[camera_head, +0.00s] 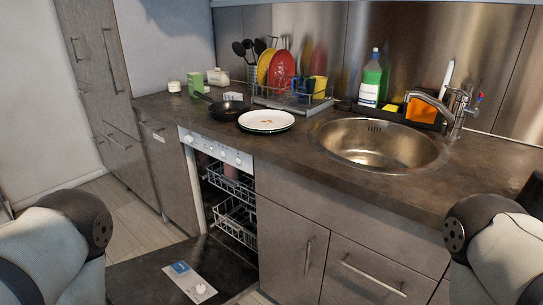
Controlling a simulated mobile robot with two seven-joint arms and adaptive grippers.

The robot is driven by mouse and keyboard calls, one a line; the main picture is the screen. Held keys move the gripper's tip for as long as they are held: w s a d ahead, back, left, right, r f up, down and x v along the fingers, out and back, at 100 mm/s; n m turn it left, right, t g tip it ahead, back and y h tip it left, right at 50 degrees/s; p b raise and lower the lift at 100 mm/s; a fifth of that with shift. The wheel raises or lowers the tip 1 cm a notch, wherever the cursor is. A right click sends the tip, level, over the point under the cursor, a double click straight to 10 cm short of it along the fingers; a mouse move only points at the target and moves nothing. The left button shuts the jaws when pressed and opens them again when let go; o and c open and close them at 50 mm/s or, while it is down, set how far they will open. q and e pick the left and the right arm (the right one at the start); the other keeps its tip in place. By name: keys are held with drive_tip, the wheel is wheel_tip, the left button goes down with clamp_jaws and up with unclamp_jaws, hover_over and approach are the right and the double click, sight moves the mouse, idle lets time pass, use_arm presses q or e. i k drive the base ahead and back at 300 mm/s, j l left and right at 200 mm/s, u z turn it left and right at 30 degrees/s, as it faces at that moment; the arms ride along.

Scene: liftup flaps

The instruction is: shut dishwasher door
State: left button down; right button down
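The dishwasher (218,154) is built in under the counter, left of the sink cabinets. Its door (135,273) is folded down and lies open, low near the floor, with a white and blue patch on its inner face. Two wire racks (234,216) show inside the opening, at least partly within the cavity. My arms come in at the lower left and lower right corners, on either side of the open door and the cabinets. Neither gripper shows in the head view, so their state is hidden.
The counter (290,164) carries a white plate (266,120), a black pan (229,110), a dish rack (292,99) and a green soap bottle (371,80). A steel sink (380,145) is at the right. Handled cabinets (285,245) stand right of the dishwasher. Floor (125,205) is clear at left.

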sight(148, 279)
drive_tip(key=j+z, duration=0.2)
drive_tip(key=j, duration=0.5)
drive_tip(key=j+z, duration=0.2)
drive_tip(key=j, duration=0.5)
drive_tip(key=j+z, duration=0.15)
drive_tip(key=j, duration=0.55)
drive_tip(key=k+j+z, duration=0.2)
drive_tip(key=j, duration=0.5)
drive_tip(key=i, duration=0.05)
